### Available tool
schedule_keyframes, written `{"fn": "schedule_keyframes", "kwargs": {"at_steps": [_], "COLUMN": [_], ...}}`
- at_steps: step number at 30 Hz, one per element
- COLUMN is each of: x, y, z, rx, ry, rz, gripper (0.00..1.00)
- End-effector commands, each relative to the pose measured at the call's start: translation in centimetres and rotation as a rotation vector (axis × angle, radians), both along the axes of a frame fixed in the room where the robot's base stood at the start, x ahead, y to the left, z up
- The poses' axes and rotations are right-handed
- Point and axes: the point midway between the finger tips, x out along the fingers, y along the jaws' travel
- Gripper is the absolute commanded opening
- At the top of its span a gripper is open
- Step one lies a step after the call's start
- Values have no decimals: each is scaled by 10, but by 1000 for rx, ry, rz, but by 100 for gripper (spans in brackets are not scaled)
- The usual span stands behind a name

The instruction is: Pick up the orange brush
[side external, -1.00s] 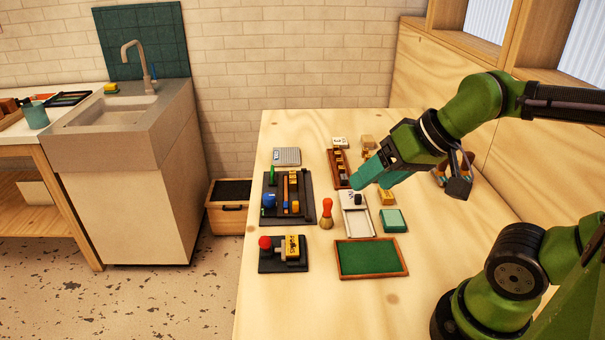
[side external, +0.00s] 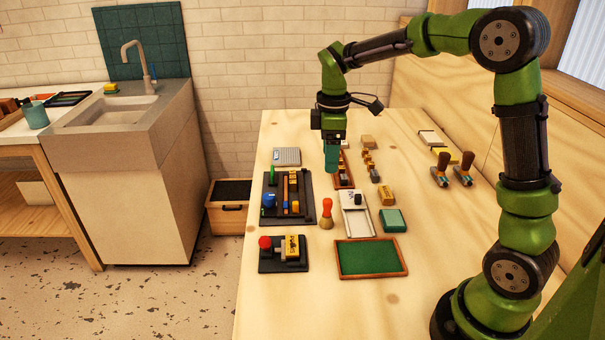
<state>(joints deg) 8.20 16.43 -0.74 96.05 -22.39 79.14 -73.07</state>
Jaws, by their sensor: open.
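The orange brush (side external: 327,213) stands upright on the wooden table, with an orange handle on top and a tan, wider lower part. It stands between the black press board and a white tray. My gripper (side external: 332,167) points down with teal fingers, above the table and higher in the picture than the brush. It is apart from the brush and empty. The fingers overlap in this view, so the gap between them is hard to see.
A black board (side external: 308,208) with blocks is left of the brush. A white tray (side external: 361,226) is to its right. A green-topped tray (side external: 370,258) and a red-knobbed tool (side external: 265,243) are nearer the camera. Dark-handled tools (side external: 440,165) stand at right. The near table is clear.

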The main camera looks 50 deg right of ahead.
Motion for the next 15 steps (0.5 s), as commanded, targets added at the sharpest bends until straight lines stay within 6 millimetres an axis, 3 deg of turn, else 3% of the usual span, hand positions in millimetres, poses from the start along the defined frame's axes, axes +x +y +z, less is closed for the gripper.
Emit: {"fn": "schedule_keyframes", "kwargs": {"at_steps": [5,15], "x": [-3,-4], "y": [1,1], "z": [-11,-82], "rx": [3,5], "ry": [14,16], "rz": [64,61], "gripper": [66,66]}}
